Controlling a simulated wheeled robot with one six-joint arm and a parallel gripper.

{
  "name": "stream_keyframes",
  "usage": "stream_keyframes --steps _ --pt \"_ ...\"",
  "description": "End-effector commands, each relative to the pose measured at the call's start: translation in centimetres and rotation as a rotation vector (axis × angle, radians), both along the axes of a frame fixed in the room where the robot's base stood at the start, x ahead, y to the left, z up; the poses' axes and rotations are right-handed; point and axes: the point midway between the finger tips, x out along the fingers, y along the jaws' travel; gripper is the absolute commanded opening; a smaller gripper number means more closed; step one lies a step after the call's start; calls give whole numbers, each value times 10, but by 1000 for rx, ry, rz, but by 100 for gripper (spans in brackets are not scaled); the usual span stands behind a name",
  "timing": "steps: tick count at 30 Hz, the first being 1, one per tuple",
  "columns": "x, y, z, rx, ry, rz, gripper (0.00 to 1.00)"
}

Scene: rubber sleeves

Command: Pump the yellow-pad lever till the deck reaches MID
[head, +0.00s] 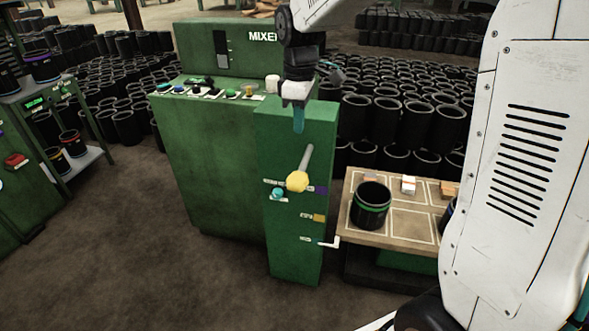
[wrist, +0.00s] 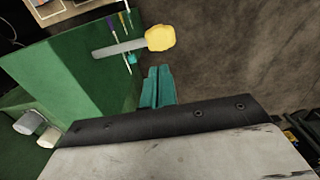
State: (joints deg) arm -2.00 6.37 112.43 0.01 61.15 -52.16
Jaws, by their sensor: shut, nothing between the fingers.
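The lever is a grey rod with a yellow pad (head: 297,182) at its end, sticking out of the front of a green pedestal (head: 290,250). In the wrist view the yellow pad (wrist: 160,38) is just beyond my fingertips. My gripper (head: 299,122), with teal fingers, is shut and empty, pointing down above the lever and apart from it; its fingers also show in the wrist view (wrist: 158,72). The wooden deck (head: 393,240) is right of the pedestal. Its white pointer (head: 330,243) is level with the lowest small label, below the purple (head: 321,190) and yellow (head: 319,217) marks.
A teal knob (head: 278,193) sits on the pedestal left of the pad. A black sleeve with a green band (head: 370,206) and small boxes stand on the deck. The green mixer cabinet (head: 210,150) is behind left. Stacked black sleeves fill the back; the floor in front is clear.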

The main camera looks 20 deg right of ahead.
Motion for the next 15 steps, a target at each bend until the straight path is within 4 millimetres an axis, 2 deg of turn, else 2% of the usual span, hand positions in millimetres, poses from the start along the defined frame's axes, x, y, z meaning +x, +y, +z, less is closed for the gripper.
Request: stream_keyframes --steps 8,11,15 --pt "-1 -2 -9 0 4 -4 0" --pt "-1 -1 -23 0 5 -4 0" --pt "-1 -1 -52 0 6 -4 0"
